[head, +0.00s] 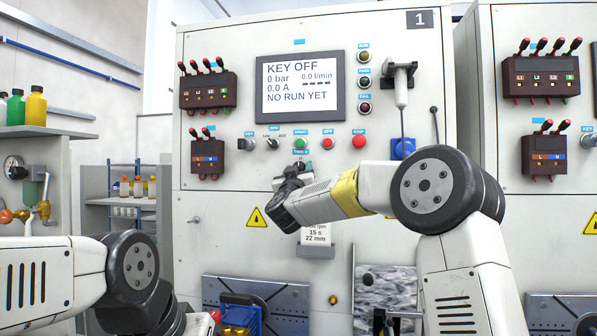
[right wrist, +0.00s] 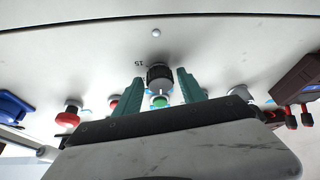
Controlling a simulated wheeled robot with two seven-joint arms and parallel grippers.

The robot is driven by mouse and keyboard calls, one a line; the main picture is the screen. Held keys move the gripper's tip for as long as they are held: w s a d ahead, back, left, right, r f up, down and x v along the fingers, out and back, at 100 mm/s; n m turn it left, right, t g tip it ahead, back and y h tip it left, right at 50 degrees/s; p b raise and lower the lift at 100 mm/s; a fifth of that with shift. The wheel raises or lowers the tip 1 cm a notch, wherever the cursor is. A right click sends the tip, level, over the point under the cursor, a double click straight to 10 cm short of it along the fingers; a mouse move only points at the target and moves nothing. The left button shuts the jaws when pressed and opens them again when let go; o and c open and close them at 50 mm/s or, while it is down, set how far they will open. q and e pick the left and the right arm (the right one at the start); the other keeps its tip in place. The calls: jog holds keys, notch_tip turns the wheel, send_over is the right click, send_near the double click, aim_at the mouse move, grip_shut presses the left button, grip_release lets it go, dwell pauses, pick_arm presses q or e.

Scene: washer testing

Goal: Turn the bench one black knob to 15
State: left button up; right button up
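The black knob (right wrist: 159,76) of bench one shows in the right wrist view, with an upside-down printed 15 beside it on the pale panel. My right gripper (right wrist: 160,84) is open, with one green finger on each side of the knob. I see gaps between the fingers and the knob; contact is not clear. In the head view my right gripper (head: 283,182) is at the front of the panel marked 1 (head: 230,130), below the row of buttons, and mostly hides the knob. My left arm shows at the lower left, but its fingers are not in view.
The screen (head: 300,87) reads KEY OFF and NO RUN YET. A green button (right wrist: 160,100), red buttons (head: 359,141) and a key switch (head: 249,144) sit close by the knob. A card (head: 317,234) reading 15 s and 22 mm hangs below. A second panel (head: 500,120) stands at the right.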

grip_shut()
jog(key=shift+m, duration=0.5)
jog(key=m+g+h, duration=0.2)
jog(key=m, duration=0.7)
jog(key=m+g+h, duration=0.2)
jog(key=m+g, duration=0.1)
jog(key=m, duration=0.6)
jog(key=m+g+h, duration=0.2)
jog(key=m+g, duration=0.1)
jog(key=m, duration=0.7)
jog(key=shift+a+r, duration=0.3)
jog(key=shift+a, duration=0.1)
